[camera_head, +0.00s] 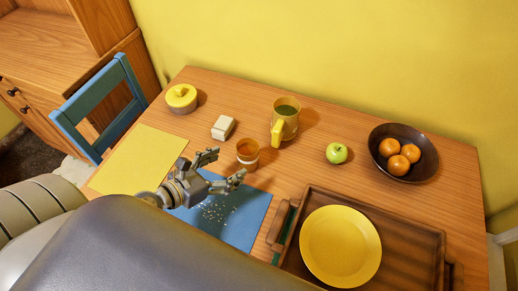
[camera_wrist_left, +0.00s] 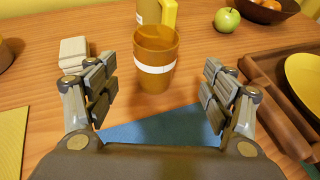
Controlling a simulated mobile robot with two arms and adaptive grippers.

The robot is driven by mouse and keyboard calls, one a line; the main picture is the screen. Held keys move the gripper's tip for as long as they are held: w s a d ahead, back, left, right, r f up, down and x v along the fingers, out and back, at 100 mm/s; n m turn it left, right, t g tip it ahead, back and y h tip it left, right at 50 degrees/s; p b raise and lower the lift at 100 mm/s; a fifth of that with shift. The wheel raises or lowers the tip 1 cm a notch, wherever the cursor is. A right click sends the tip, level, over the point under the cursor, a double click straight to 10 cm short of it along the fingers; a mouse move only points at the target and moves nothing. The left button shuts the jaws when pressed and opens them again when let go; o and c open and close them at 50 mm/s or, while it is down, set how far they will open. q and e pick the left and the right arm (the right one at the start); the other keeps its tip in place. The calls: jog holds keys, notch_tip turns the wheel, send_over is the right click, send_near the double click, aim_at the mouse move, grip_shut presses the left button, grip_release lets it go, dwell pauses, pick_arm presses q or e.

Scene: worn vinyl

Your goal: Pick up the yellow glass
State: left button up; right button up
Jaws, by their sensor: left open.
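The yellow glass (camera_head: 248,152) is an amber, see-through tumbler with a white band, standing upright on the wooden table just past the blue mat. It also shows in the left wrist view (camera_wrist_left: 155,52), centred ahead of the gripper. My left gripper (camera_head: 225,167) is open and empty, low over the blue mat. Its fingers (camera_wrist_left: 160,93) point at the glass, spread wider than it, with the glass a little beyond the fingertips. The right gripper is not in view.
A yellow mug (camera_head: 285,118) stands just behind the glass. A pale block (camera_head: 223,128) is to its left and a green apple (camera_head: 337,153) to its right. A wooden tray (camera_head: 415,235) with a yellow plate (camera_head: 340,246) lies at right. A fruit bowl (camera_head: 425,165) stands behind the tray.

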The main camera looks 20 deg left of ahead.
aim_at(240, 156)
pick_arm(q)
jog(key=x, duration=0.4)
jog(key=shift+w+f, duration=0.1)
jog(key=shift+w, duration=0.2)
jog(key=shift+p+x, duration=0.4)
jog(key=shift+x, duration=0.8)
jog(key=shift+a+x, duration=0.2)
jog(key=shift+x, duration=0.95)
jog(key=shift+w, duration=0.4)
jog(key=shift+d, duration=0.1)
jog(key=shift+c, duration=0.3)
jog(key=c, duration=1.3)
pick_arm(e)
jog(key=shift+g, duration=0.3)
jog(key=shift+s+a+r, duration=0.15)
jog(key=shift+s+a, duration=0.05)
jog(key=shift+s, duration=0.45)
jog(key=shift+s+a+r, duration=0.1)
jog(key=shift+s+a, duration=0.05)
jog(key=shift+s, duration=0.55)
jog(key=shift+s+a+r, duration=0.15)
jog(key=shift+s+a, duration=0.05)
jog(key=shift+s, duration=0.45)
